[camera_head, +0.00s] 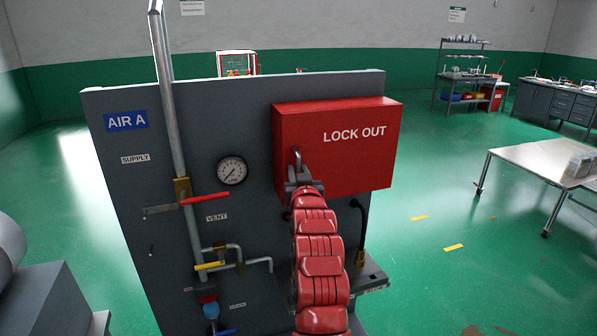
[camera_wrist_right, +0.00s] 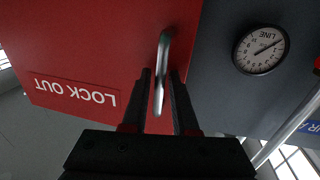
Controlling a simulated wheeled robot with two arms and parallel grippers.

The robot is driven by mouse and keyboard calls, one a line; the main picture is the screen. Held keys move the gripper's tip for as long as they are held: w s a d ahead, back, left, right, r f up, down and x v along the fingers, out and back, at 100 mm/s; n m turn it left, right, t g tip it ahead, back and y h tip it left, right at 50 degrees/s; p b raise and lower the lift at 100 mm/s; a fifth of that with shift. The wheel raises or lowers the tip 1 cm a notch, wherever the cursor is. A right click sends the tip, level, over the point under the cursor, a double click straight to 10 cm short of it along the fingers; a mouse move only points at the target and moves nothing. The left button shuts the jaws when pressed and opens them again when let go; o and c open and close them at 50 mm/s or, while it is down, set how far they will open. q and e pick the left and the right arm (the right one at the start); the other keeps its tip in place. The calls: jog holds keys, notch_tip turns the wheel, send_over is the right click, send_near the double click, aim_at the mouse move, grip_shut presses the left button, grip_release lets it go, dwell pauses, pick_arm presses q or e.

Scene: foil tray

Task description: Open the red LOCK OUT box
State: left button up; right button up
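The red LOCK OUT box (camera_head: 312,128) is mounted on the upper right of the grey panel, and its front door looks shut. Its metal handle (camera_head: 297,158) is at the door's lower left. In the right wrist view the door (camera_wrist_right: 100,50) fills the left side, with its lettering upside down. The handle (camera_wrist_right: 163,60) runs between the two fingers of my right gripper (camera_wrist_right: 161,85). Those fingers are apart, one on each side of the handle, with red door showing between. In the head view my right gripper (camera_head: 299,178) is right at the handle, partly hidden. My left gripper is out of view.
The grey panel (camera_head: 115,185) carries a pipe (camera_head: 168,95), a round gauge (camera_head: 232,171), a red valve lever (camera_head: 205,199) and a yellow one (camera_head: 209,266), all left of the box. A metal table (camera_head: 540,157) stands right, with open green floor between.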

grip_shut()
jog(key=shift+r, duration=0.1)
dwell(1.2)
